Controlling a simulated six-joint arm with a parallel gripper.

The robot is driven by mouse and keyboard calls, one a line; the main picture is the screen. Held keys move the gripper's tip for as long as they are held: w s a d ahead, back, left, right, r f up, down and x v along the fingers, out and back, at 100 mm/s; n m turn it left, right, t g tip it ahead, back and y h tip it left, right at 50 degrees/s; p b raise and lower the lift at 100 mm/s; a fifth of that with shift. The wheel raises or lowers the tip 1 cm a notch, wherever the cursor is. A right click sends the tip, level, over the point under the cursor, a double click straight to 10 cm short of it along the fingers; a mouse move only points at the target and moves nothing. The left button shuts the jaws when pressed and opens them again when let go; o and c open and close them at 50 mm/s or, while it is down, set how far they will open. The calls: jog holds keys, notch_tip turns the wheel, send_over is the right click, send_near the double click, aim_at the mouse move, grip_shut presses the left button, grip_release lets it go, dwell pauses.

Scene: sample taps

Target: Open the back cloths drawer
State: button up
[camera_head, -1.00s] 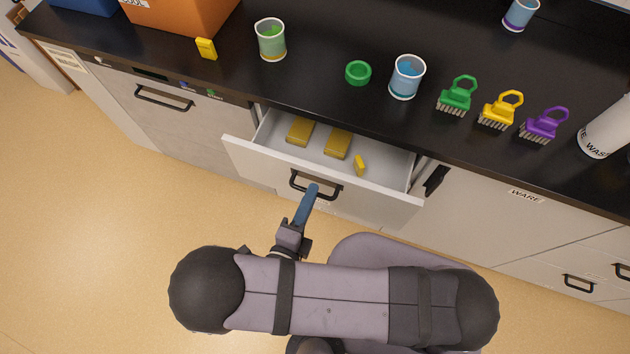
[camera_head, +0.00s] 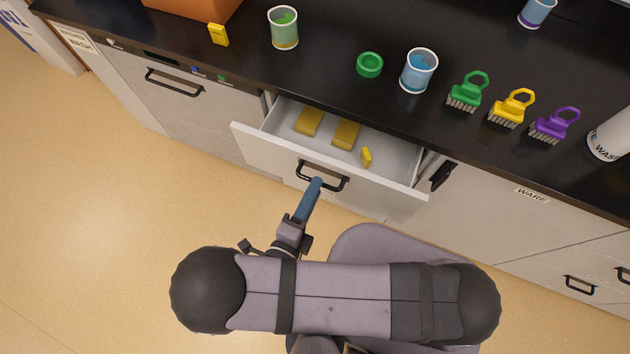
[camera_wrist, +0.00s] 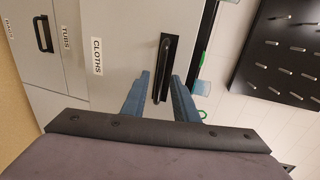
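The cloths drawer (camera_head: 260,146) stands pulled out from under the black counter, its inside visible from above. In the wrist view its front (camera_wrist: 125,45) carries a CLOTHS label (camera_wrist: 97,56). Its black handle (camera_head: 322,180) also shows in the wrist view (camera_wrist: 165,65). My gripper (camera_head: 316,184) is at the handle. In the wrist view my gripper (camera_wrist: 160,77) has its two blue fingers apart, one on each side of the handle, with gaps visible. Two yellow blocks (camera_head: 346,135) and a smaller yellow piece (camera_head: 366,157) lie in the drawer.
The counter (camera_head: 330,40) holds a green ring (camera_head: 369,65), cups (camera_head: 418,71), several brushes (camera_head: 466,92) and a white bottle (camera_head: 610,138). Closed drawers flank the open one. The tan floor (camera_head: 100,230) at the left is clear.

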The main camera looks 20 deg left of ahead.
notch_tip(320, 180, up, 7)
jog(key=s+p, duration=0.1)
jog(key=p, duration=0.5)
jog(key=shift+s+r+p, duration=0.15)
jog(key=shift+r+p, duration=0.05)
jog(key=shift+p, duration=0.1)
